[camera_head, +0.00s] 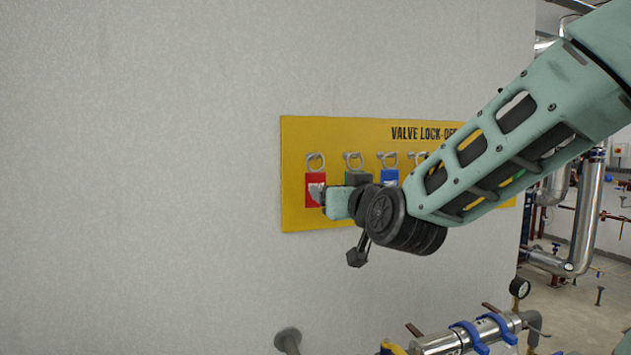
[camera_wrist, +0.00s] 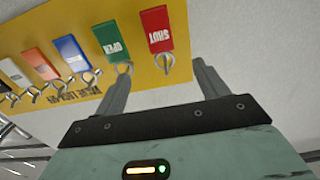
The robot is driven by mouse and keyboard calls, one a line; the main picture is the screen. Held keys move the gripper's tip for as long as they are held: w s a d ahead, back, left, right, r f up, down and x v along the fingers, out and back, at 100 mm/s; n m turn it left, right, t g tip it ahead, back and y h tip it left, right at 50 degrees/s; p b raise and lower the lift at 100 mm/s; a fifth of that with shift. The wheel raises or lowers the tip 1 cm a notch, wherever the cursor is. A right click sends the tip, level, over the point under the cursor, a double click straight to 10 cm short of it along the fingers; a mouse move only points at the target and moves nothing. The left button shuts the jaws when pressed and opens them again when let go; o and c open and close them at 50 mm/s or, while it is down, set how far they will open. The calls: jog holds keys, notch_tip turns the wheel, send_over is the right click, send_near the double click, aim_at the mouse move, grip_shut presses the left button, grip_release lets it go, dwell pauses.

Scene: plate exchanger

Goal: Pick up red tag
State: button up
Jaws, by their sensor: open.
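The red tag (camera_head: 315,181) hangs from a ring at the left end of a yellow board. The wrist view shows the red tag (camera_wrist: 156,28), lettered "SHUT", with its metal ring and hook between my fingertips in the picture. My gripper (camera_wrist: 161,68) is open and empty, with a finger to each side of that ring. In the head view my gripper (camera_head: 321,193) is in front of the lower right part of the red tag. I cannot tell whether the fingers touch the tag or board.
The yellow board (camera_head: 295,140) is on a pale wall. A green "OPEN" tag (camera_wrist: 110,42) hangs beside the red one, close to one finger. Blue (camera_wrist: 73,52) and orange (camera_wrist: 41,63) tags follow. Pipes and valves (camera_head: 470,335) stand below right. The wall left of the board is bare.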

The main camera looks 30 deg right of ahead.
aim_at(316, 181)
jog(key=p+x, duration=0.5)
jog(key=x, duration=0.6)
jog(key=shift+p+x, duration=0.95)
jog(key=shift+x, duration=1.85)
jog(key=shift+f, duration=0.1)
jog(key=c, duration=1)
